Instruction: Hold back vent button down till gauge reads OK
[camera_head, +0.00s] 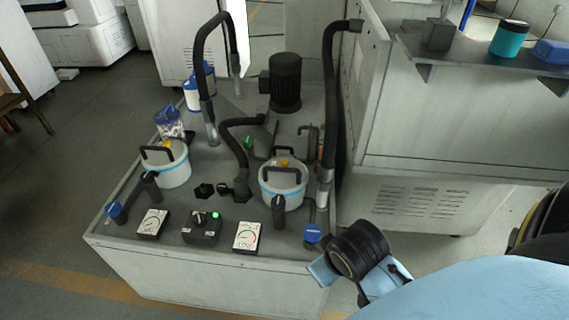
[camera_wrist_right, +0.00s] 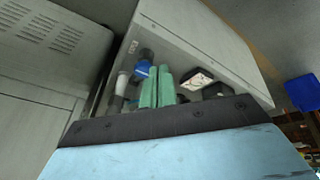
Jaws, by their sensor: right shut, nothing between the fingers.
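Two white pots with black handles stand on the grey cabinet top, a left pot (camera_head: 176,172) and a right pot (camera_head: 284,190). Small yellow knobs show on their lids, one on the left pot (camera_head: 166,143) and one on the right pot (camera_head: 284,162). I cannot tell which is the back vent button. A left gauge (camera_head: 152,222) and a right gauge (camera_head: 248,237) lie at the front; their readings are too small to make out. My right gripper (camera_wrist_right: 158,75) is shut and empty, its green fingers pointing toward the cabinet. My left gripper is out of view.
Between the gauges is a black switch box (camera_head: 202,228) with a lit green lamp. Blue-handled valves stand at the left (camera_head: 116,211) and right (camera_head: 313,234) front corners. Tall black hoses and a black motor (camera_head: 286,80) rise behind. A grey machine (camera_head: 450,120) blocks the right.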

